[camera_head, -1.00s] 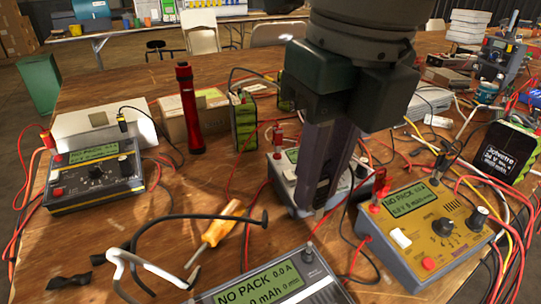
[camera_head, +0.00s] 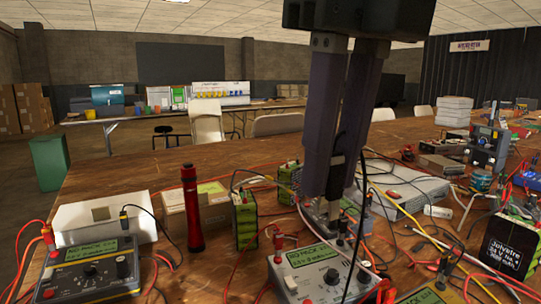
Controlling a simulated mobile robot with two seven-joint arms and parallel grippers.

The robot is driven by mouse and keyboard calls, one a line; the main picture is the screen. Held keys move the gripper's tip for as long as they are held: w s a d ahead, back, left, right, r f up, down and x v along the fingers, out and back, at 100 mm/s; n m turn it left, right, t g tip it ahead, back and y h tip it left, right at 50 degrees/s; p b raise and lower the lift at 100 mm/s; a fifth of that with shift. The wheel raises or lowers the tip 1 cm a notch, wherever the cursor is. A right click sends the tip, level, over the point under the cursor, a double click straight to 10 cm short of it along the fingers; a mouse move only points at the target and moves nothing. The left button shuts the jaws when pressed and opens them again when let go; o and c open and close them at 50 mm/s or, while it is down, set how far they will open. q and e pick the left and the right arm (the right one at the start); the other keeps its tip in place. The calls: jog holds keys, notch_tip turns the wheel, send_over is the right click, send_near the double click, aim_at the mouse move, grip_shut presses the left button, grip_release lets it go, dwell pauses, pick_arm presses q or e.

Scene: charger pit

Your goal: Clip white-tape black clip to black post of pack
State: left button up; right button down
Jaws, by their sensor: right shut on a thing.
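My right gripper (camera_head: 325,190) comes down from the top centre, its two long dark fingers pointing down. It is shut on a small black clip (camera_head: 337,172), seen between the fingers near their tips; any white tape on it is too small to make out. Several green-and-black packs stand on the table: one left of the fingers (camera_head: 244,222), one just behind them (camera_head: 290,177). A larger black pack (camera_head: 508,250) stands at the right edge. I cannot tell which post is the black one, or whether the clip touches any post. My left gripper is not in view.
A grey charger (camera_head: 312,272) reading NO PACK lies below the fingers, another charger (camera_head: 85,268) at the left. A red flashlight (camera_head: 192,210) stands upright beside a cardboard box (camera_head: 212,204). Red, black and yellow cables crowd the right. Bare wood (camera_head: 120,178) shows at the back left.

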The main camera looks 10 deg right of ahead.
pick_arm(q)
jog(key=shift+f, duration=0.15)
pick_arm(e)
jog(key=shift+a, duration=0.1)
jog(key=s+a+n+g+p, duration=0.1)
jog(key=s+a+n, duration=0.35)
jog(key=a, duration=0.65)
jog(key=s+a+n+p, duration=0.1)
jog(key=s+a+n, duration=0.3)
jog(key=a, duration=0.8)
pick_arm(q)
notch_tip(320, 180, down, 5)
jog(key=b, duration=0.6)
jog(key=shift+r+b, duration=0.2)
jog(key=shift+b, duration=0.2)
pick_arm(e)
notch_tip(320, 180, down, 7)
jog(key=w+y, duration=0.1)
jog(key=shift+w+d+r, duration=0.15)
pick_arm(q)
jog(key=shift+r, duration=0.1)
pick_arm(e)
jog(key=shift+n, duration=0.25)
